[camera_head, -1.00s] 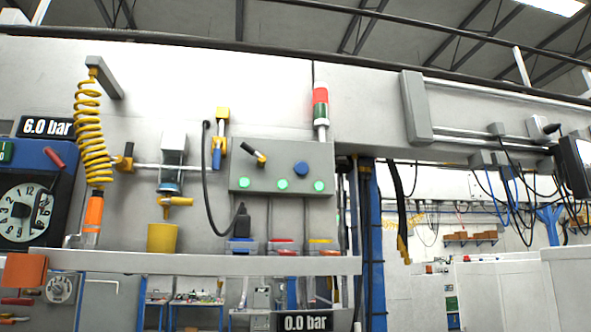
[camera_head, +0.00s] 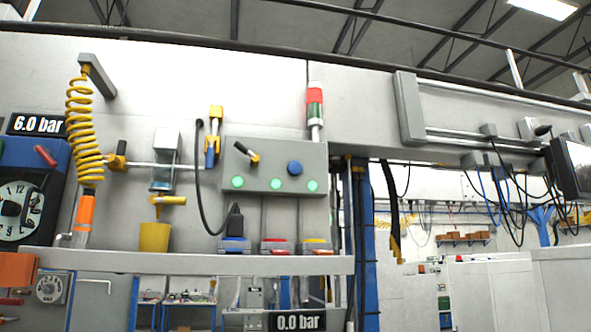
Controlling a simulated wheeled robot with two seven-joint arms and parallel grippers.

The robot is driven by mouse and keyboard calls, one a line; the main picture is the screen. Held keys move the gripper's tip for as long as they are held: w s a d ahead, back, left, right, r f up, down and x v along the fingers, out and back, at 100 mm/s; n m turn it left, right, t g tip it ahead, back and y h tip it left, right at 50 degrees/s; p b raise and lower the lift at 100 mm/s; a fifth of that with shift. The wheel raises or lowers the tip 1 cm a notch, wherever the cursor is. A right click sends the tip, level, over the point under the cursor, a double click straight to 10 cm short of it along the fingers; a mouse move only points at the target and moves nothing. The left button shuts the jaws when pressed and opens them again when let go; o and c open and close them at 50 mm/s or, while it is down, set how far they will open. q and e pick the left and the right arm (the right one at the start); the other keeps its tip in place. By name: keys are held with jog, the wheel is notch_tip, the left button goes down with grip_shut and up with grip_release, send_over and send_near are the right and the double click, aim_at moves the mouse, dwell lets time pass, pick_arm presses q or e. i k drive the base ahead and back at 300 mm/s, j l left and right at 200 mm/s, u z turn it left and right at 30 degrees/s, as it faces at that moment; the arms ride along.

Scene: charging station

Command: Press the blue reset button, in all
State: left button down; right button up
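The blue reset button (camera_head: 295,168) is a round knob on the upper right of a grey control box (camera_head: 262,154). The box is fixed to the white wall panel above the shelf. Three green lamps (camera_head: 276,185) glow in a row along the lower part of the box. Nothing covers the button. Neither of my grippers shows in this view.
A grey shelf (camera_head: 180,263) runs below the box. A yellow coiled hose (camera_head: 84,130), a yellow cup (camera_head: 154,237) and a gauge (camera_head: 15,210) are at the left. A red-green stack light (camera_head: 315,105) stands above the box. Black cables hang at the right.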

aim_at(294, 168)
jog(key=i+l+u, duration=0.1)
jog(key=l, duration=0.25)
jog(key=i+l+u, duration=0.1)
jog(key=i+l, duration=0.15)
jog(key=i+l+u, duration=0.1)
jog(key=l, duration=0.35)
jog(key=i+l+u, duration=0.1)
jog(key=l, duration=0.3)
jog(key=i+l+u, duration=0.1)
jog(key=i+l, duration=0.15)
jog(key=l, duration=0.15)
jog(key=i+l+u, duration=0.1)
jog(key=l, duration=0.3)
